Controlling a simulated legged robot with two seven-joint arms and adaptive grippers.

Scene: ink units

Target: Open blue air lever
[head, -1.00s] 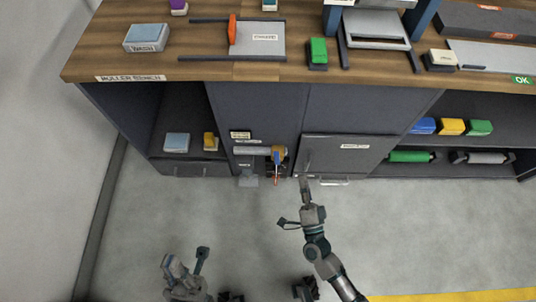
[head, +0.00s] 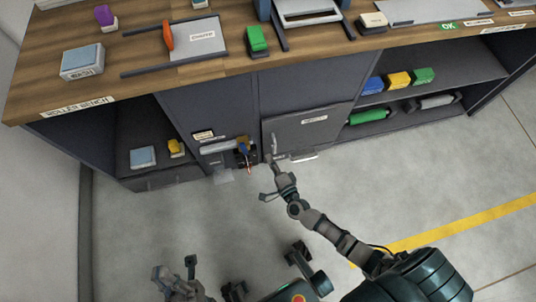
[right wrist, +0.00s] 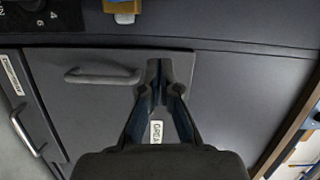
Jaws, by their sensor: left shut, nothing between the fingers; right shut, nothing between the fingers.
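The small blue lever (head: 243,150) shows in the head view on the cabinet front, below a brass-coloured part (head: 241,140) at the right end of a grey cylinder (head: 220,146). A thin red piece (head: 249,168) hangs under it. My right gripper (head: 268,160) is shut and empty, to the right of the lever and apart from it. In the right wrist view its closed fingers (right wrist: 158,70) are in front of a grey door, beside a bar handle (right wrist: 103,75). A yellow part (right wrist: 124,6) is cut off at that view's top edge. My left gripper (head: 190,262) is shut and empty over the floor at lower left.
A grey labelled door (head: 308,128) is right of the lever. A wooden bench top (head: 135,88) with several tools overhangs the front. Open shelves (head: 440,80) hold coloured blocks and rollers. The floor (head: 420,190) in front is clear.

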